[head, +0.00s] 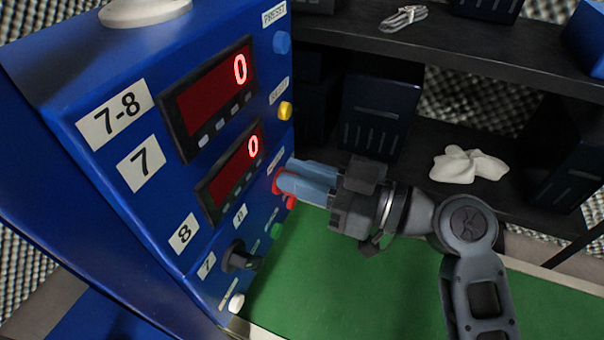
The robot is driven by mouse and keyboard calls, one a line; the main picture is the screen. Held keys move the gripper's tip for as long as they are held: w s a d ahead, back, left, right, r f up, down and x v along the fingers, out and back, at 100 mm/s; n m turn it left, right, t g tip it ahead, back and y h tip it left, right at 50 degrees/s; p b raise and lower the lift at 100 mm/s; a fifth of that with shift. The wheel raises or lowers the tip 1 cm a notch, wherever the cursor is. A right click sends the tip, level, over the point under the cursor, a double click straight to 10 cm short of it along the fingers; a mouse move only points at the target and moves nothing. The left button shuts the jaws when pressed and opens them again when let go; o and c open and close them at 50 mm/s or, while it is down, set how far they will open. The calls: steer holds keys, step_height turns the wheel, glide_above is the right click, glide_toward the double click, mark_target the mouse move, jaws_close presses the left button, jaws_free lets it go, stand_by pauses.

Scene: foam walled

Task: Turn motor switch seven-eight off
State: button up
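A blue control box (75,55) labelled 7-8 stands at the left in the head view. Its black rotary switch (240,258) sits low on the panel, with small labels around it that are hard to read. My gripper (290,177) is at the panel's right side, up and to the right of the switch. Its two blue fingers reach toward the panel beside a red button (291,202), which they partly hide. I cannot tell whether the fingertips touch the panel, or how far apart they are. No object shows between them.
Two red displays (210,90) both read 0. Blue, yellow (285,111), green (276,231) and white (236,303) buttons stick out of the panel. A green surface (330,285) lies clear below my arm. Behind it, a dark shelf (490,60) holds boxes and a white cloth (468,164).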

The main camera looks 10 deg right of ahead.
jaws_close()
steer(key=m+p, duration=0.1)
steer(key=m, duration=0.2)
steer(key=m+p, duration=0.1)
steer(key=m, duration=0.1)
steer(key=w+m+p, duration=0.1)
steer(key=m, duration=0.2)
steer(key=shift+d+f+m, duration=0.2)
steer(key=shift+d+m, duration=0.1)
steer(key=shift+d, duration=0.1)
steer(key=m+p, duration=0.2)
steer(key=m, duration=0.2)
steer(key=shift+w+d+f+p, duration=0.15)
steer(key=shift+w+f+p, duration=0.1)
steer(key=shift+p, duration=0.15)
steer(key=shift+w+f+m+p, duration=0.1)
steer(key=shift+f+m+p, duration=0.2)
steer(key=shift+m+p, duration=0.75)
steer(key=shift+f+m+p, duration=0.25)
steer(key=shift+m+p, duration=0.15)
steer(key=shift+m, duration=1.25)
